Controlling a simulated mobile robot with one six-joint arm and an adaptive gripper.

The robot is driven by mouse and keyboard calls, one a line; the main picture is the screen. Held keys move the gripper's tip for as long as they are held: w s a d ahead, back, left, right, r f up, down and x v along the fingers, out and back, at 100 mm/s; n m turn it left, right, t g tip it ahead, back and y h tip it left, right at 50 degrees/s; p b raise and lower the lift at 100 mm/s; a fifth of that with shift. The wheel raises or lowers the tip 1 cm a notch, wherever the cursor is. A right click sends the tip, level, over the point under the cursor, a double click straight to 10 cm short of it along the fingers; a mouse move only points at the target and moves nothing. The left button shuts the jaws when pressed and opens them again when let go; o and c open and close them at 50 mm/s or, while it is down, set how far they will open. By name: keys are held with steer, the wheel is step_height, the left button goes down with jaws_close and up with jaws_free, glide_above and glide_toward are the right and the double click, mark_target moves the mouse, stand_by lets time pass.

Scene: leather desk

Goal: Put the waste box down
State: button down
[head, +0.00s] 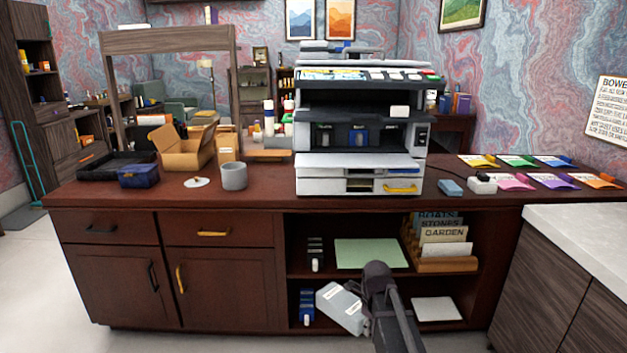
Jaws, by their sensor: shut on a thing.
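The waste box, seemingly the light grey box with pale labels (338,308), is tilted in front of the open lower shelf of the desk. My gripper (366,324) is at its right end, shut on it, and partly hidden by my own arm. The box hangs near the lower shelf opening; whether it touches the shelf is not clear. A green mat (370,253) lies bare on the shelf above. A white flat pad (437,309) lies on the lower shelf to the right of my arm.
Small blue items (306,306) stand left of the box on the lower shelf. Dark items (315,254) stand left of the mat, and a file holder (445,264) stands to its right. A large printer (358,130) stands on the desk top (268,190). A grey counter (590,235) bounds the right.

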step_height(320, 180, up, 35)
steer(key=p, duration=3.3)
steer(key=shift+p, duration=0.4)
steer(key=shift+f, duration=0.1)
